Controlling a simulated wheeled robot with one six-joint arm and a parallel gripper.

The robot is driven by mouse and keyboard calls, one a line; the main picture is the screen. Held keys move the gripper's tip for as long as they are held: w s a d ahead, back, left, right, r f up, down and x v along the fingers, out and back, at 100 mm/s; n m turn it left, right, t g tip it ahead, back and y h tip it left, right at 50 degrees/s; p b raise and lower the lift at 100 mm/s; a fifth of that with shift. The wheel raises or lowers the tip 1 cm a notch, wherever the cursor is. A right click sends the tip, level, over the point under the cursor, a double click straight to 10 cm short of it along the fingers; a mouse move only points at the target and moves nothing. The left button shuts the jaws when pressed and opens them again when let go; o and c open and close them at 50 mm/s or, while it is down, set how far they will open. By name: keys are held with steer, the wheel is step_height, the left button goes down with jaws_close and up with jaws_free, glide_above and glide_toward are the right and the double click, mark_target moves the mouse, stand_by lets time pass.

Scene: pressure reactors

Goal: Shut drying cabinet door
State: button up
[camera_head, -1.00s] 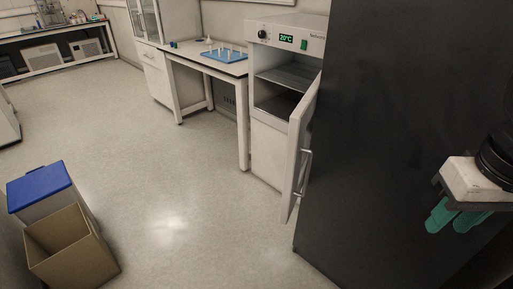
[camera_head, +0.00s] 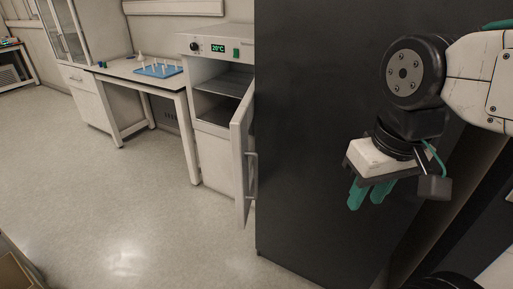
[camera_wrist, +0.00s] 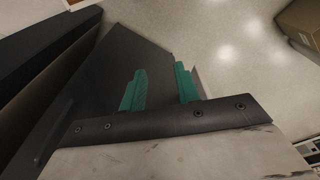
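Shelves show inside. My gripper (camera_head: 369,196) is at the right, in front of the dark panel and well apart from the door, its green fingers pointing down. In the wrist view the green fingers (camera_wrist: 158,88) stand apart with nothing between them. The door cannot be made out clearly in the wrist view.
A large dark panel (camera_head: 320,120) stands right beside the door and behind my gripper. A white table (camera_head: 133,75) with a blue tray (camera_head: 159,71) is left of the cabinet. A cardboard box (camera_head: 14,272) is at lower left. The floor between is clear.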

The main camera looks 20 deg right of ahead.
steer(key=c, duration=0.5)
steer(key=shift+w+d+f, duration=0.1)
steer(key=shift+d+f, duration=0.1)
steer(key=shift+f, duration=0.05)
jaws_close()
steer(key=m+t+y, duration=0.6)
steer(key=m+y, duration=1)
steer(key=m, duration=0.7)
glide_toward(244, 174)
steer(key=x, duration=0.6)
steer(key=shift+w+a+r, duration=0.1)
steer(key=shift+a, duration=0.3)
